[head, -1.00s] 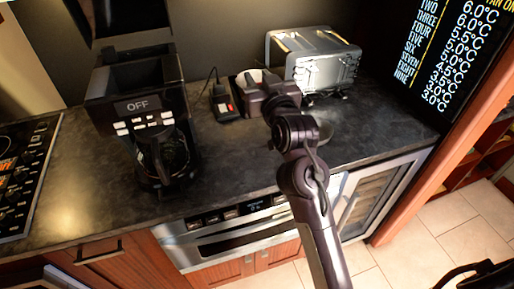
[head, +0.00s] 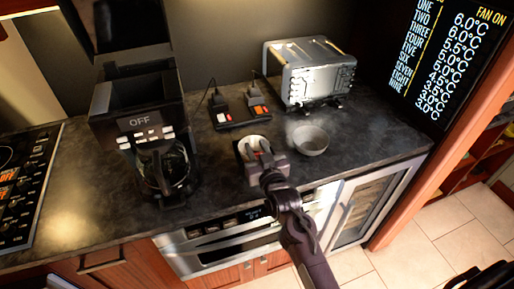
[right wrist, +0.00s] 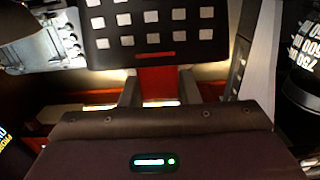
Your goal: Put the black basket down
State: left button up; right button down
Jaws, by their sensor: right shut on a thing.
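The gripper hides part of the basket in the head view. I cannot tell whether its underside touches the counter. My left gripper is not in view.
A grey bowl (head: 310,142) sits just right of the basket. The coffee maker (head: 150,130) is left, with free counter between. The counter's front edge is close, above an oven (head: 225,250).

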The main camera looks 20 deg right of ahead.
jog(key=shift+f, duration=0.15)
jog(key=c, duration=1.1)
grip_release()
jog(key=s+b, duration=0.2)
jog(key=s, duration=1)
jog(key=shift+d+b, duration=0.15)
jog(key=shift+b, duration=0.25)
